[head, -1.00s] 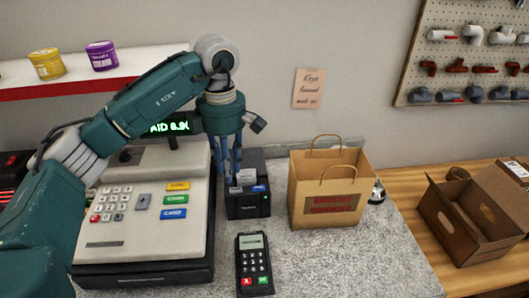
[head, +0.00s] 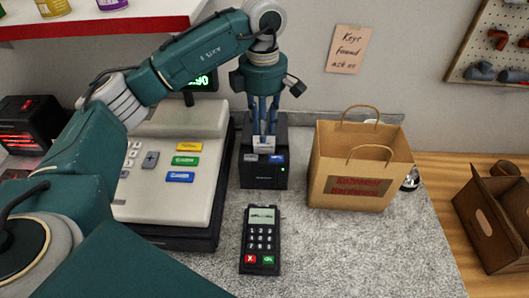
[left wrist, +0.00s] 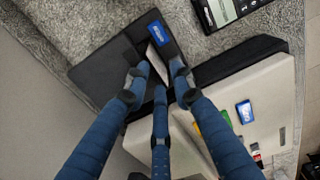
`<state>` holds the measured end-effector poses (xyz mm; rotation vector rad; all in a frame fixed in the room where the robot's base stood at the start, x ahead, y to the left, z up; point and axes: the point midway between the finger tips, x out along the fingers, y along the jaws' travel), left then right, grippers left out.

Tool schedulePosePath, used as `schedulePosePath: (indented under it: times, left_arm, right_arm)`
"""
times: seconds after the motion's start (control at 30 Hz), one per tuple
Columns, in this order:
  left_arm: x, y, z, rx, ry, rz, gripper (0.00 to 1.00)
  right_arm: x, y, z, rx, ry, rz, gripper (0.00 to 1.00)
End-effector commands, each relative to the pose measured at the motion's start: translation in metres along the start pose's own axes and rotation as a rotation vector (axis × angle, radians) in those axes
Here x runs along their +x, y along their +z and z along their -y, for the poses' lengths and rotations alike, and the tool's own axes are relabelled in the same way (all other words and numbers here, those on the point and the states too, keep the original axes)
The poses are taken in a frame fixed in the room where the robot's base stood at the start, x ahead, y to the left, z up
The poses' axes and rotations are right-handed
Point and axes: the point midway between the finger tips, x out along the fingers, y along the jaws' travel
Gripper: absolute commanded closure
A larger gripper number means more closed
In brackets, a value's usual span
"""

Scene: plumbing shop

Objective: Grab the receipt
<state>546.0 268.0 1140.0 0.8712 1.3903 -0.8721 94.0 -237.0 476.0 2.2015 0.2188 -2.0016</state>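The receipt (head: 264,142) is a small white slip standing up from the slot of the black receipt printer (head: 263,178). In the left wrist view the receipt (left wrist: 157,60) shows as a pale strip beside the printer's blue label. My left gripper (head: 264,130) points down right above the printer, its blue fingers around the top of the receipt. In the left wrist view the fingertips (left wrist: 158,76) are spread apart, with the receipt between them and no clear contact. The fingers partly hide the receipt. My right gripper is not in view.
A cash register (head: 165,160) stands close left of the printer. A brown paper bag (head: 355,160) stands close right. A card terminal (head: 261,240) lies in front on the grey counter. Counter space at front right is clear.

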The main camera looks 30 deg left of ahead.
Motion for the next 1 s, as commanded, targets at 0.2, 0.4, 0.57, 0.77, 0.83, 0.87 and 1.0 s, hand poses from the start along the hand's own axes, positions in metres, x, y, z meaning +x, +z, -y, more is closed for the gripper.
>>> schedulePosePath:
  times: [0.2,0.4,0.57,0.77,0.83,0.87,1.0]
  left_arm:
    - [0.039,0.002,-0.003,0.000,-0.002,-0.001,0.76]
    - [0.042,0.002,-0.004,0.000,0.000,0.000,0.76]
    - [0.041,0.002,-0.003,0.000,0.000,0.000,0.88]
    - [0.041,0.002,-0.003,0.000,-0.001,0.000,1.00]
    - [0.041,0.002,-0.003,0.000,-0.001,0.000,1.00]
    - [0.041,0.002,-0.003,0.000,-0.001,0.000,1.00]
    - [0.041,0.002,-0.003,0.001,-0.001,-0.001,1.00]
  right_arm:
    - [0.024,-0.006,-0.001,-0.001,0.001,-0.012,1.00]
    - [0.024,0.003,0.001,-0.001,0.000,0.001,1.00]
    - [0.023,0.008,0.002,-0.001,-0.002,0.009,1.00]
    - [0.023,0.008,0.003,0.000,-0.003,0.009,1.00]
    - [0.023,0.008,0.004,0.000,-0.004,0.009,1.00]
    - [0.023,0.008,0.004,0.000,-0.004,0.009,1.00]
    - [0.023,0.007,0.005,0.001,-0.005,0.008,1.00]
